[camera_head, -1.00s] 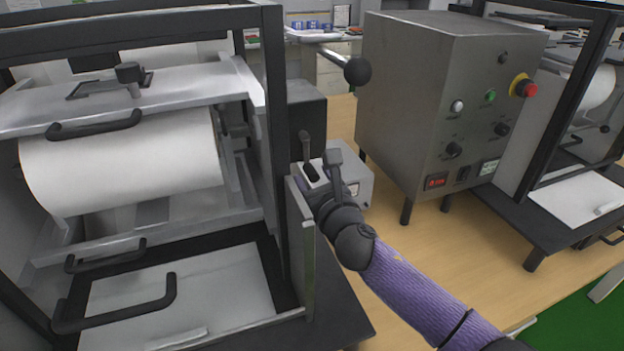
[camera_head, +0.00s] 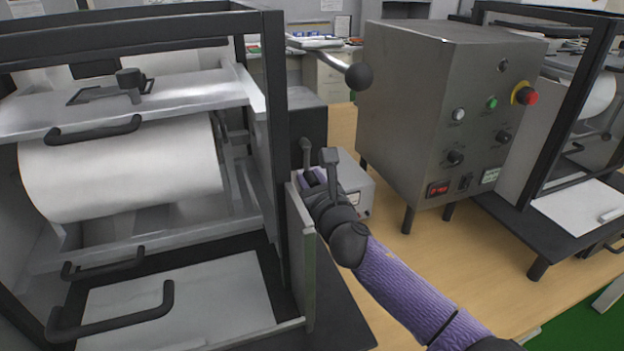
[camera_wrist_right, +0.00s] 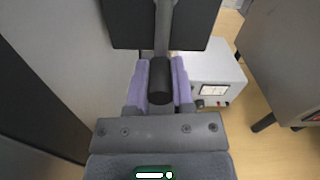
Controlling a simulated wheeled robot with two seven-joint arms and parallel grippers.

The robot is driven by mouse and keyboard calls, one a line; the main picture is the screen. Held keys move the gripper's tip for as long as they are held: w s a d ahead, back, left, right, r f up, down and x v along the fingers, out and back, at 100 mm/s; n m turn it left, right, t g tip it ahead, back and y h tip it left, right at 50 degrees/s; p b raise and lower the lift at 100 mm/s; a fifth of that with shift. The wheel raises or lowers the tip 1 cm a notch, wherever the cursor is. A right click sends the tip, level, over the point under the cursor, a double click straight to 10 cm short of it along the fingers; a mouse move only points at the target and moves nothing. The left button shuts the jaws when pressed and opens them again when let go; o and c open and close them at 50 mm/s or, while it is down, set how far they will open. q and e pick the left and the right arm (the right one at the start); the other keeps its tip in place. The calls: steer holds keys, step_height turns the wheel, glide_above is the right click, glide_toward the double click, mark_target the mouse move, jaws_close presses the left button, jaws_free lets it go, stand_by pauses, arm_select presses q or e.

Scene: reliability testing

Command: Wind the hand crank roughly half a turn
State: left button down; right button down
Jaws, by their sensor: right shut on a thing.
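The hand crank (camera_head: 306,151) sticks out from the right side of the drum machine, its dark arm showing just beyond my gripper. In the right wrist view its black cylindrical handle (camera_wrist_right: 160,82) lies between the two purple fingers. My right gripper (camera_head: 312,178) is shut on this handle, and it also shows in the right wrist view (camera_wrist_right: 160,70). The fingers flank the handle on both sides. The crank's hub is mostly hidden in the head view. My left gripper is not in view.
The drum machine's dark frame (camera_head: 276,130) and side plate (camera_head: 302,250) stand close left of my right gripper. A small grey meter box (camera_head: 352,186) sits close to its right. A large metal control box (camera_head: 410,120) with a ball-ended lever (camera_head: 358,76) stands further right.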

steer(key=m, duration=0.1)
steer(key=a+m, duration=0.1)
steer(key=shift+s+a+r+m+p, duration=0.1)
steer(key=shift+s+m+p, duration=0.1)
steer(key=shift+m+p, duration=0.15)
steer(key=shift+c, duration=2.4)
jaws_free()
steer(key=shift+s, duration=0.1)
steer(key=p+v, duration=0.3)
steer(key=v, duration=0.6)
steer(key=shift+s, duration=0.3)
